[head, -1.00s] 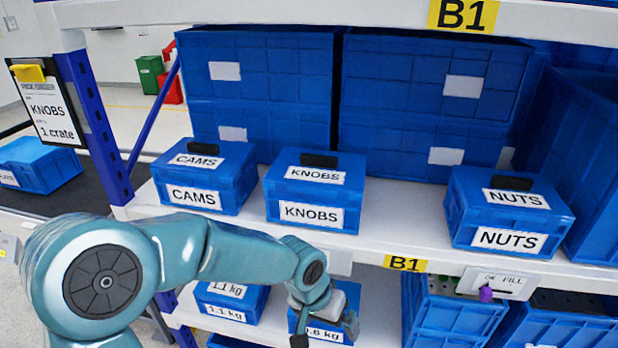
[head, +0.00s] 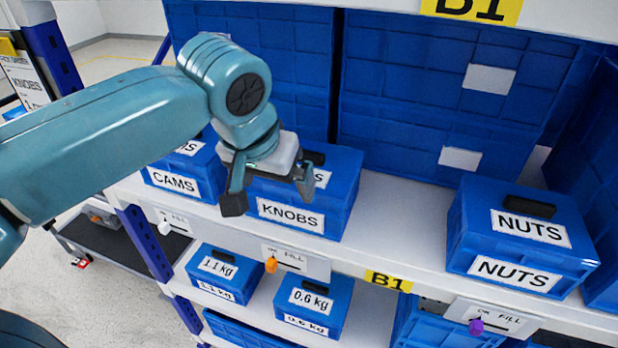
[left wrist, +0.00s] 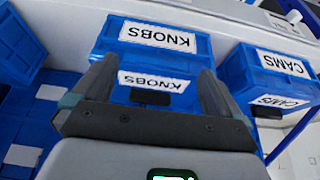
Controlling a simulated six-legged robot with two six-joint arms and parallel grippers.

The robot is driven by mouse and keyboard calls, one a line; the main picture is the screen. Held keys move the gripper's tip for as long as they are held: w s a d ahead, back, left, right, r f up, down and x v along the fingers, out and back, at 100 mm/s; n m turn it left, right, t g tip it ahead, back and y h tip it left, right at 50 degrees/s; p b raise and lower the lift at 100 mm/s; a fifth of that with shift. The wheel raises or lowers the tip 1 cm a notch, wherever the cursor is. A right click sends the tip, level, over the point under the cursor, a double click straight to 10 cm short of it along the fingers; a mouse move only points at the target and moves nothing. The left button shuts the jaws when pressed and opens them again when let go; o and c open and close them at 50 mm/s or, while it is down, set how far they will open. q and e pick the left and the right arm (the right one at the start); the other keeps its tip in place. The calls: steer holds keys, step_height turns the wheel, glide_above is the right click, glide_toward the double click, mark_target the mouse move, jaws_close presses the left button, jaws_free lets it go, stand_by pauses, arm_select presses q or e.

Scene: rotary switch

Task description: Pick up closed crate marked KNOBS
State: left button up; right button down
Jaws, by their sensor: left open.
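The closed blue crate marked KNOBS (head: 343,195) stands on the upper white shelf between the CAMS and NUTS crates. Its lid has a black handle (head: 314,158), partly hidden behind my gripper. My left gripper (head: 268,200) is open and empty, in front of and above the KNOBS crate, with fingers spread. In the left wrist view the KNOBS crate (left wrist: 150,58) shows upside down beyond the two fingers (left wrist: 152,85), its handle (left wrist: 150,97) between them. I cannot tell whether the fingers touch the crate. My right gripper is not in view.
The CAMS crate (head: 172,172) stands close on the left. The NUTS crate (head: 520,240) stands to the right with bare shelf (head: 400,205) between. Large blue bins (head: 440,100) stand behind. Small weight-marked crates (head: 318,300) sit on the lower shelf.

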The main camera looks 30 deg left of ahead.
mark_target(303, 144)
arm_select(q)
steer(key=w, duration=0.3)
steer(key=w+a+p, duration=0.1)
steer(key=w, duration=0.1)
steer(key=shift+w+a, duration=0.15)
steer(key=shift+w, duration=0.25)
steer(key=shift+w+a, duration=0.1)
steer(key=shift+w+a+r+p, duration=0.1)
steer(key=shift+w+r+p, duration=0.05)
steer(key=shift+w+p, duration=0.35)
steer(key=shift+w+a+r+p, duration=0.1)
steer(key=shift+w+p, duration=0.2)
steer(key=shift+w, duration=0.3)
steer(key=w, duration=0.2)
steer(key=w+f, duration=0.1)
steer(key=shift+a+f+p, duration=0.1)
steer(key=shift+a+p, duration=0.2)
steer(key=shift+f, duration=0.3)
steer(key=shift+s+r, duration=0.15)
steer(key=shift+s, duration=0.2)
steer(key=shift+w, duration=0.3)
steer(key=c, duration=1.2)
steer(key=shift+s, duration=0.15)
steer(key=c, duration=0.5)
